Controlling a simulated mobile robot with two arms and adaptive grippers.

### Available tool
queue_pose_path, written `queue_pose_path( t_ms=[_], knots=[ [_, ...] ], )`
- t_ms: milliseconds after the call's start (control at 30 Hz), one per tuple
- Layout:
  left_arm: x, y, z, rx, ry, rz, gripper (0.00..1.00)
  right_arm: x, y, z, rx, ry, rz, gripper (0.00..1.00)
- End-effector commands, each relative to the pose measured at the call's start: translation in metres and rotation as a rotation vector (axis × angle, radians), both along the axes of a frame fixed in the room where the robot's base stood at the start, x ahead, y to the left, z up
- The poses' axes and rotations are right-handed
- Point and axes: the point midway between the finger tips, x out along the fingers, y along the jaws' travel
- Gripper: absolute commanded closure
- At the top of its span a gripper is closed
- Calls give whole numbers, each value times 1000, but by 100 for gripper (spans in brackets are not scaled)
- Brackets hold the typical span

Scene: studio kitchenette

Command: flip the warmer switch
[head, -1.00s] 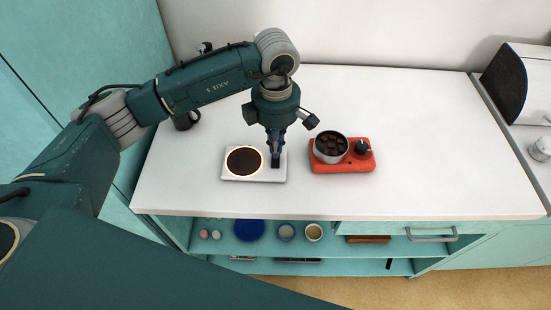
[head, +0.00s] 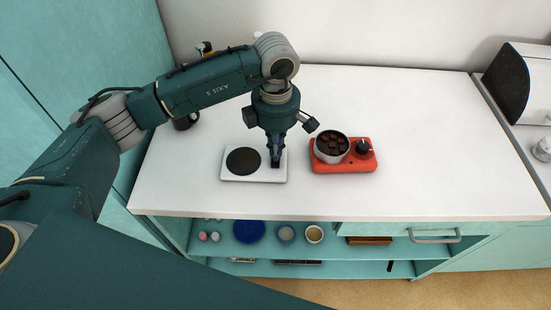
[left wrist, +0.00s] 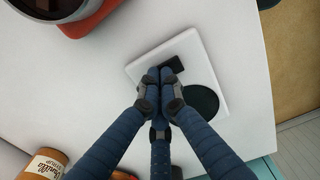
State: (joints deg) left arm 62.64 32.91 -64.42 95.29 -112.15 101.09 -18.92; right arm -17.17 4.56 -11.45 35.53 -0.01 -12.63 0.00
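The warmer (head: 232,177) is a white slab with a dark round plate (head: 243,161) on its left, on the white counter. No glow shows around the plate. The switch (left wrist: 174,65) is a small black rectangle on the slab beside the plate in the left wrist view. My left gripper (head: 276,164) points down over the warmer's right part, its fingertips (left wrist: 166,85) together and empty at the switch's edge. I cannot tell whether they touch it. In the head view the fingers largely hide the switch. My right gripper is not in view.
An orange-red burner (head: 343,168) with a black knob, carrying a pot (head: 331,158) of dark chunks, stands right of the warmer. A dark mug (head: 184,123) is behind my arm. A vanilla-labelled container (left wrist: 44,163) shows in the left wrist view. The counter's right half is clear.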

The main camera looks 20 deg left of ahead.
Motion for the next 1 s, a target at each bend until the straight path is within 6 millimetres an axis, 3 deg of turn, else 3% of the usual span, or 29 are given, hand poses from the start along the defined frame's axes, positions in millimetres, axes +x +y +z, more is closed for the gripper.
queue_pose_path(
  t_ms=[367,1000],
  knots=[
    [-1,0,2,1,2,0,100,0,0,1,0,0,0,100],
    [0,0,54,1,1,0,100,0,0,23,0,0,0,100]
  ],
)
